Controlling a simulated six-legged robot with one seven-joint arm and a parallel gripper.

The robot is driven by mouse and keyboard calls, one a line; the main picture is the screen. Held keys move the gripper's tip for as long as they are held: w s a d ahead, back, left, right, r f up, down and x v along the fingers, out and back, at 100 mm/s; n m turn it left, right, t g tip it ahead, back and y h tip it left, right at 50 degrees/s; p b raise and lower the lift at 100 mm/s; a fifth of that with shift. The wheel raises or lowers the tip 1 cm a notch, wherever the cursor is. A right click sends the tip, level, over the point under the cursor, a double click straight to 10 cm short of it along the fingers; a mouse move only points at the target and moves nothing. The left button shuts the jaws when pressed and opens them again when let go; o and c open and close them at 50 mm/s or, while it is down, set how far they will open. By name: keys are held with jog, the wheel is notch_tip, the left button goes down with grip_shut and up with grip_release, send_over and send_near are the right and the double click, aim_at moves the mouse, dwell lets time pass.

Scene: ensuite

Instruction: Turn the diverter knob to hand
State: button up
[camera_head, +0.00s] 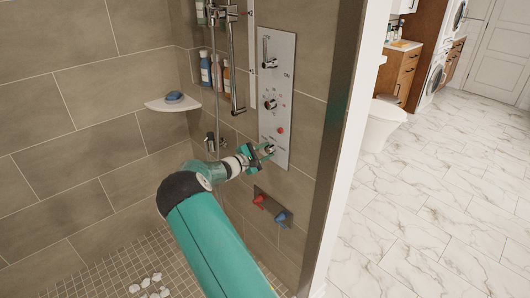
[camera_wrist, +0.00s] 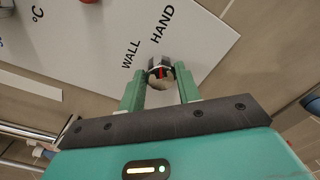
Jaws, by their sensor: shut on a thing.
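The diverter knob (camera_wrist: 161,67) is a small metallic knob with a red mark, low on the white shower panel (camera_head: 275,58). The words WALL and HAND are printed beside it in the wrist view. I cannot tell clearly which word the red mark points to. My gripper (camera_head: 265,151) reaches the panel's lower end. In the wrist view my gripper (camera_wrist: 161,77) has its green fingers on either side of the knob, shut on it. In the head view the fingers largely hide the knob.
Above the knob on the panel are a red button (camera_head: 281,130), a dial (camera_head: 270,104) and a lever (camera_head: 267,50). Below are a red handle (camera_head: 259,201) and a blue handle (camera_head: 281,217). A shower rail (camera_head: 232,60) and corner shelf (camera_head: 173,104) stand left.

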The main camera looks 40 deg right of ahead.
jog(key=shift+a+f, duration=0.1)
jog(key=o, duration=1)
jog(key=a, duration=1.3)
jog(key=shift+a+r, duration=0.3)
jog(key=shift+a, duration=0.05)
jog(key=shift+s, duration=0.15)
